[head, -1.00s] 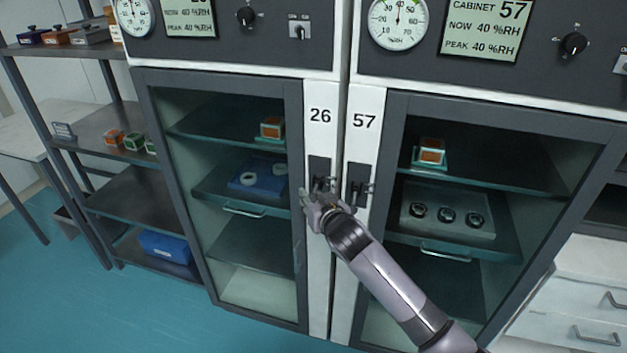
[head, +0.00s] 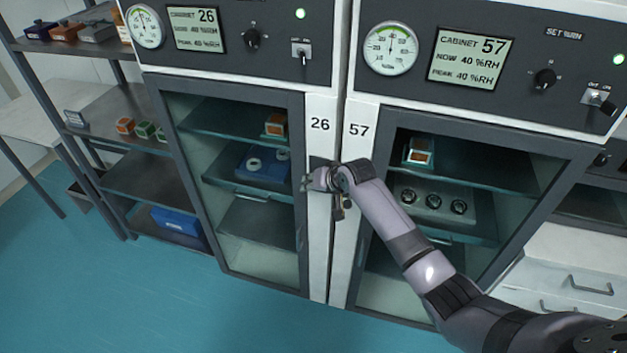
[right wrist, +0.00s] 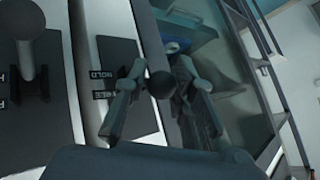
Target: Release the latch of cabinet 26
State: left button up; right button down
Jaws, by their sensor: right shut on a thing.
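Cabinet 26 (head: 252,87) has a grey-framed glass door and a white strip marked 26. Its dark latch plate (head: 318,162) sits on that strip, mostly covered by my right gripper (head: 311,183). In the right wrist view the plate (right wrist: 118,60) carries HOLD and FREE labels. The latch's round black knob (right wrist: 162,85) sits between the fingertips of my right gripper (right wrist: 160,92), which is shut on it. Which label the latch stands at, I cannot tell. My left gripper is not in view.
Cabinet 57 (head: 490,138) stands close on the right. Its latch (right wrist: 28,60) shows beside my gripper in the right wrist view; my arm covers much of that area in the head view. A metal shelf rack (head: 150,180) stands left. Blue floor (head: 130,290) in front is clear.

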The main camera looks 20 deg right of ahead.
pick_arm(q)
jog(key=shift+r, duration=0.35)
pick_arm(e)
jog(key=shift+w+r, duration=0.35)
jog(key=shift+r, duration=0.3)
jog(key=c, duration=1.4)
grip_release()
jog(key=shift+o, duration=0.2)
jog(key=shift+f, duration=0.25)
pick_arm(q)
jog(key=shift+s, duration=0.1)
pick_arm(e)
jog(key=shift+s, duration=0.1)
jog(key=v, duration=1.2)
jog(key=shift+d, duration=0.1)
